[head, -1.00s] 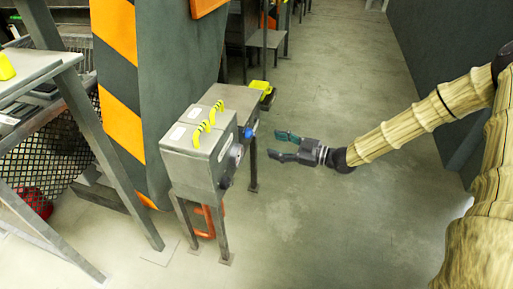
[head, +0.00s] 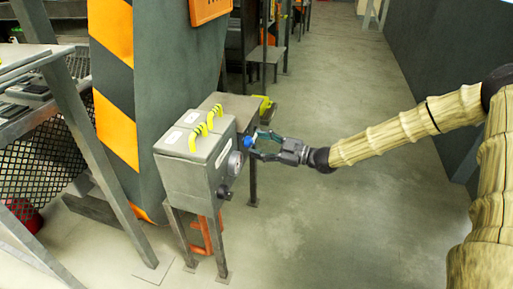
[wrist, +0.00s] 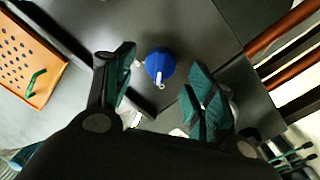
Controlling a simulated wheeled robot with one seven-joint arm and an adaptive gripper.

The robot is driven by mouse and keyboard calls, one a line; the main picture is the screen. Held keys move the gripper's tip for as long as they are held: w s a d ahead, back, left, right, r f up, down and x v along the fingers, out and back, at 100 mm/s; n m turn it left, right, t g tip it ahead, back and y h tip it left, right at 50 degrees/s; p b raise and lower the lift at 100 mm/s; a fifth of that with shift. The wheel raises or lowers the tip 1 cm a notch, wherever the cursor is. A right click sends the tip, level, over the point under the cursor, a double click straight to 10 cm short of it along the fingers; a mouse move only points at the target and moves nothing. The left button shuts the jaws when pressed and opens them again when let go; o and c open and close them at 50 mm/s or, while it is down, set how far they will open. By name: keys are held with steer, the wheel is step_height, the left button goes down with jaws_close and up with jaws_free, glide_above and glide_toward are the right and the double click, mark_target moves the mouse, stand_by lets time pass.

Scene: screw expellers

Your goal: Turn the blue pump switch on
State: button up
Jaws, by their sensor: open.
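The blue pump switch (head: 248,142) is a round blue knob on the side face of a grey control box on legs. In the wrist view the blue knob (wrist: 160,65) has a light pointer mark at its lower edge and sits between my two fingers. My gripper (head: 258,145) is open, with its dark green-padded fingers close to the knob, one on each side. In the wrist view my gripper (wrist: 160,90) shows a gap between each finger and the knob. Whether a fingertip touches the box face cannot be told.
A nearer grey box (head: 195,160) carries yellow-green handles (head: 202,130), a round dial (head: 235,163) and a dark knob (head: 223,192). A striped pillar (head: 150,90) stands behind. The floor (head: 330,220) to the right is clear.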

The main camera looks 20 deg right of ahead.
steer(key=shift+x, duration=0.9)
steer(key=c, duration=1)
steer(key=shift+c, duration=0.2)
steer(key=shift+r+p, duration=0.15)
steer(key=shift+p, duration=0.2)
steer(key=m+p, duration=0.7)
steer(key=p, duration=0.1)
steer(key=m+g+p, duration=0.1)
steer(key=m+p, duration=0.7)
steer(key=shift+w+d+g, duration=0.1)
steer(key=shift+w+g, duration=0.05)
steer(key=shift+g, duration=0.15)
steer(key=shift+p, duration=0.35)
